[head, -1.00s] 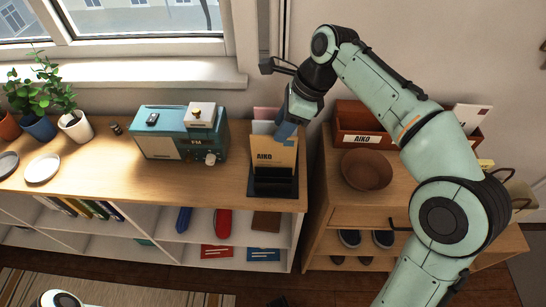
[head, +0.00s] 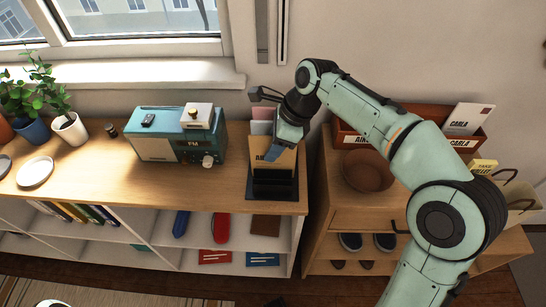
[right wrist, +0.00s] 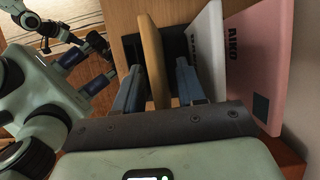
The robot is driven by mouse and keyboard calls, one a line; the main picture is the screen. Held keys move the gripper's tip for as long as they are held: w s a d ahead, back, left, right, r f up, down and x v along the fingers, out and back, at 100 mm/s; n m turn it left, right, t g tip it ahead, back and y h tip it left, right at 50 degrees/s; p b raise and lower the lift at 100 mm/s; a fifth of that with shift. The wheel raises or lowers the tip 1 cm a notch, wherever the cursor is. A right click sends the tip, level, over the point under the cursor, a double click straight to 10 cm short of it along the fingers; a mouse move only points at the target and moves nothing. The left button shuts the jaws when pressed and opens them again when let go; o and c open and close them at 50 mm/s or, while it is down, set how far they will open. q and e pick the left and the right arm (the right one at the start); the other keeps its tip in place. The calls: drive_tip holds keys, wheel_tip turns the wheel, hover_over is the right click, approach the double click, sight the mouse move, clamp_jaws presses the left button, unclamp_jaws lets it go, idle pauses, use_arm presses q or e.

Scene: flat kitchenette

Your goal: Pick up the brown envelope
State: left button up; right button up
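The brown envelope (head: 287,160) stands upright in the dark letter rack (head: 272,190) on the shelf top. My right gripper (head: 273,154) is over it from above and hides part of its front and lettering. In the right wrist view the brown envelope (right wrist: 152,60) stands between the two blue fingers of my right gripper (right wrist: 160,88), which are apart with a gap showing. The left finger is close to it; I cannot tell if it touches. My left gripper (right wrist: 85,70) shows at the left of that view, with its fingers apart and nothing between them.
A white envelope (right wrist: 207,50) and a pink envelope (right wrist: 260,60) stand behind the brown one in the rack. A teal radio (head: 165,140) stands to the left.

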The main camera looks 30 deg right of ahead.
drive_tip(key=shift+f, duration=0.25)
idle(0.3)
clamp_jaws()
